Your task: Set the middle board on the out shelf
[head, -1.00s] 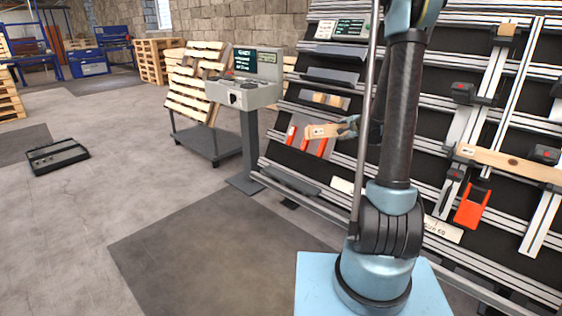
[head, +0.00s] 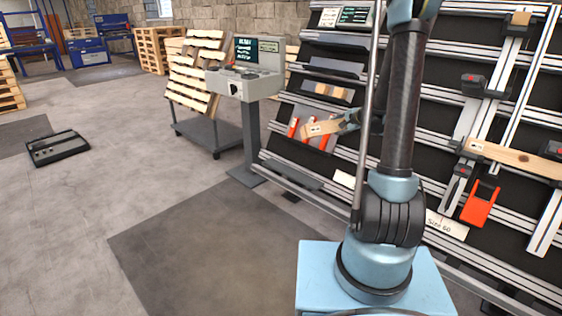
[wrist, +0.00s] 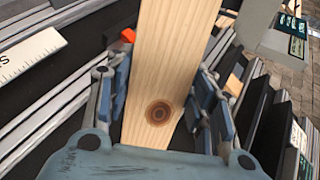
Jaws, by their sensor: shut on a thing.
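My gripper (head: 346,122) is shut on a pale wooden board (head: 318,129), whose free end sticks out to the left in front of the rack's left part. In the wrist view the board (wrist: 174,60) runs upward between the blue finger pads, with a dark knot close to the palm. An empty grey shelf (head: 333,67) sits high on the left of the rack. A lower shelf (head: 345,94) holds short wood pieces. I cannot read which one is the out shelf.
Another board (head: 510,157) is clamped on the rack at right, above an orange tool (head: 480,204) and a size label (head: 446,225). Orange pieces (head: 293,128) stand behind the held board. A console (head: 244,85) and a pallet cart (head: 212,135) are left.

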